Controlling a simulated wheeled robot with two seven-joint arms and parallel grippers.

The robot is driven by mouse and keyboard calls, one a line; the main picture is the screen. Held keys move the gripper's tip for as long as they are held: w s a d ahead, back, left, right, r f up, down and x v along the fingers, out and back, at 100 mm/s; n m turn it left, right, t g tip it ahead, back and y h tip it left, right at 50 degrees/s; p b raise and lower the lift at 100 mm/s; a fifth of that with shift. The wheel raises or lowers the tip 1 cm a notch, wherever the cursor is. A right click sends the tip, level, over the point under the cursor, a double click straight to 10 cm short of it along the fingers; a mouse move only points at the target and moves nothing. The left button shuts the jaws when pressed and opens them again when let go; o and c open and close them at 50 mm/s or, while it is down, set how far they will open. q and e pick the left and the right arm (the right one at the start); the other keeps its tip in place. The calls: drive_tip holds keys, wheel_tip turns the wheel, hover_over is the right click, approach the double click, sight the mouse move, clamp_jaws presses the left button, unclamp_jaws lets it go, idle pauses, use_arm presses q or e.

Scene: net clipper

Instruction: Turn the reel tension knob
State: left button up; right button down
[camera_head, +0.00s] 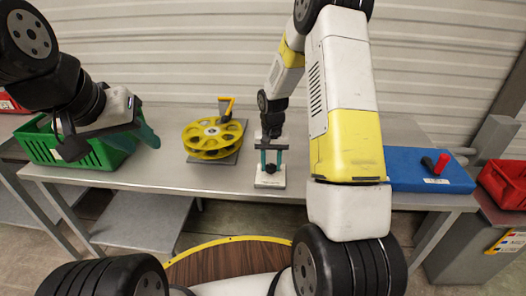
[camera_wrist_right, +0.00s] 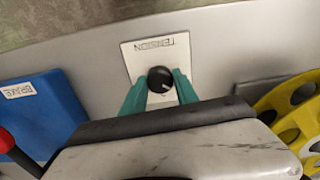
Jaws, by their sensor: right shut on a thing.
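The black tension knob (camera_wrist_right: 160,79) sits on a white plate (camera_wrist_right: 146,58) labelled TENSION, upside down in the right wrist view. The knob has a small pale mark on its face. My right gripper (camera_wrist_right: 160,88) has its teal fingers on both sides of the knob, shut on it. In the head view the white plate (camera_head: 270,182) is near the table's front edge, and my right gripper (camera_head: 271,163) reaches down over it. My left gripper (camera_head: 108,140) hangs at the left above a green crate, apart from the knob, with its fingers spread and nothing between them.
The yellow reel (camera_head: 213,137) stands on the grey table (camera_head: 165,178), left of the plate. A green crate (camera_head: 42,148) is at the left. A blue BRAKE block (camera_head: 407,166) with a red-handled lever (camera_head: 441,163) is at the right. A red bin (camera_head: 508,180) stands further right.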

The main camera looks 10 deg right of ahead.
sight(271, 165)
drive_tip(key=n, duration=0.4)
drive_tip(key=shift+n, duration=0.4)
drive_tip(key=n, duration=0.3)
drive_tip(key=shift+n, duration=0.3)
drive_tip(key=n, duration=0.4)
drive_tip(key=shift+r+n, duration=0.1)
drive_tip(key=shift+n, duration=1.7)
drive_tip(key=shift+w, duration=0.1)
drive_tip(key=c, duration=0.9)
unclamp_jaws()
drive_tip(key=shift+r, duration=3.85)
